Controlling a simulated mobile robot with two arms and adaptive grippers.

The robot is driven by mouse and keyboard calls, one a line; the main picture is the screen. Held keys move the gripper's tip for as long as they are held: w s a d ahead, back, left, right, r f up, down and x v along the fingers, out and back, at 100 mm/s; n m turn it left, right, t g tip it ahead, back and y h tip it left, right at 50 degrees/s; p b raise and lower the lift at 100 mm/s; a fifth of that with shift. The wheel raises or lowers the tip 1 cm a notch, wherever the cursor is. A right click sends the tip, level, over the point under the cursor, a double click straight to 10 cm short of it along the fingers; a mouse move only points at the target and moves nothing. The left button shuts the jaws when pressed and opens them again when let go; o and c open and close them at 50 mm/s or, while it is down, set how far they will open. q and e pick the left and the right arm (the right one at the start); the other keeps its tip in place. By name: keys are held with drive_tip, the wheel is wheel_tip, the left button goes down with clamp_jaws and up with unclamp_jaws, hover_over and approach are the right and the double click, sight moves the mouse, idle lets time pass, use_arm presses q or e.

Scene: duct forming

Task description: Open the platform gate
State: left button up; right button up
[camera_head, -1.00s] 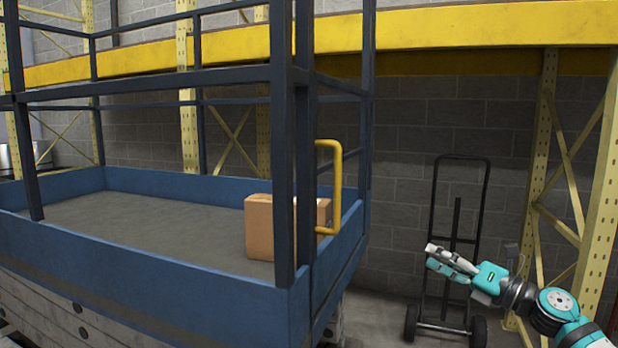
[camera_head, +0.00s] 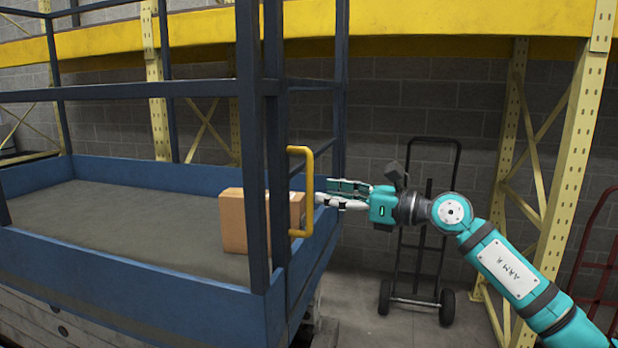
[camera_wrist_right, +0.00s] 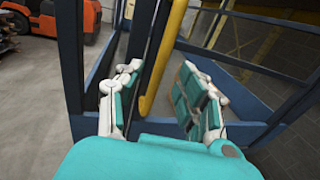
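The platform gate (camera_head: 278,130) is a dark blue rail frame at the near end of the blue lift platform (camera_head: 110,265). It appears closed. A yellow C-shaped handle (camera_head: 308,190) stands upright on it. It also shows in the right wrist view (camera_wrist_right: 163,55), running up between the two fingers. My right gripper (camera_head: 326,194) is at the handle's right side, about level with its middle. Its teal and white fingers are apart, one on each side of the bar in the wrist view. Contact with the bar cannot be told. My left gripper is out of view.
A cardboard box (camera_head: 232,220) sits on the platform behind the gate. A black hand truck (camera_head: 428,235) stands by the wall, behind my right arm. Yellow rack posts (camera_head: 575,150) rise at the right. An orange vehicle (camera_wrist_right: 75,20) shows in the wrist view.

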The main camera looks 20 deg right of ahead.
sight(309, 228)
drive_tip(key=p+x, duration=0.1)
drive_tip(key=x, duration=0.4)
drive_tip(key=shift+w+a+p, duration=0.15)
drive_tip(key=shift+w+p, duration=0.05)
drive_tip(key=shift+p, duration=0.15)
clamp_jaws()
